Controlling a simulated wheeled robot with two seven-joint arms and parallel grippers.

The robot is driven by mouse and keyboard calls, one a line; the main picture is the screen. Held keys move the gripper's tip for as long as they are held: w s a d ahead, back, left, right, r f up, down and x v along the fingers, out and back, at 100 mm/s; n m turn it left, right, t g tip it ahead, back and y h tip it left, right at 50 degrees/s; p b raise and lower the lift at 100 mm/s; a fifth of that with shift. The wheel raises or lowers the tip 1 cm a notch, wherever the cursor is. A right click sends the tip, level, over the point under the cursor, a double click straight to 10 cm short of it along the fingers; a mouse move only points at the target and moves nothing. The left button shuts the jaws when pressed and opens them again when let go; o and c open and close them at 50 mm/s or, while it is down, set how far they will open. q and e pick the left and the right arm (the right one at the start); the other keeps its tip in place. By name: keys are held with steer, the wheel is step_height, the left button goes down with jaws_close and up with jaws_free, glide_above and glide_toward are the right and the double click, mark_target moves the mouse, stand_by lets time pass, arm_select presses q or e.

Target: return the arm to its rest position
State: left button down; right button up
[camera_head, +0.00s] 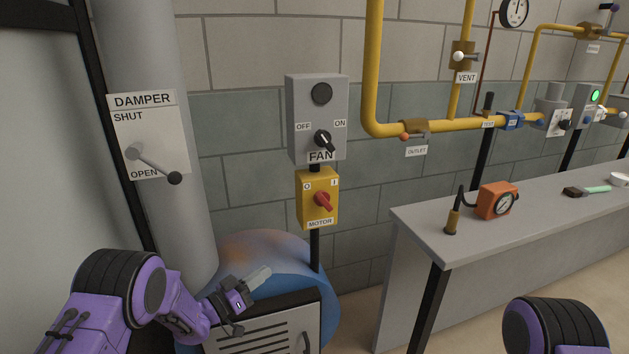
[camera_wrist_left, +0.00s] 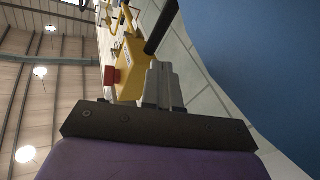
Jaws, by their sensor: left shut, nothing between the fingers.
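My left arm comes in from the lower left in the head view. Its gripper (camera_head: 260,276) is shut and empty, in front of the blue rounded housing (camera_head: 262,248) and below the yellow motor switch box (camera_head: 313,190). The gripper does not touch the switch box. In the left wrist view the grey fingers (camera_wrist_left: 163,84) are together, with the yellow box (camera_wrist_left: 130,75) and its red knob (camera_wrist_left: 111,76) beyond them. A purple and black part of my right arm shows at the lower right of the head view; its gripper is out of the picture.
The fan switch box (camera_head: 302,110) is above the motor switch. A damper panel (camera_head: 148,145) with a lever is on the grey duct at left. A grey bench (camera_head: 470,230) at right holds an orange gauge box (camera_head: 487,201). A grey louvred panel (camera_head: 270,332) sits below the gripper.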

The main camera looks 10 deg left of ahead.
arm_select(q)
steer(key=s+a+f+n+g+y+p, duration=0.25)
steer(key=s+f+n+y, duration=0.35)
steer(key=s, duration=0.3)
steer(key=s+a+f+n+g+y+p, duration=0.1)
steer(key=s+a+f+n+y, duration=0.3)
steer(key=s+f, duration=0.45)
steer(key=s+a+n+g+y+p, duration=0.1)
steer(key=s+a+g+y, duration=0.2)
steer(key=s, duration=2.3)
steer(key=g+y, duration=0.2)
steer(key=g, duration=0.3)
steer(key=shift+f+n+y+p, duration=0.3)
steer(key=shift+f+y, duration=0.1)
arm_select(e)
step_height(320, 180, up, 6)
steer(key=shift+r, duration=0.2)
arm_select(q)
steer(key=shift+w, duration=0.1)
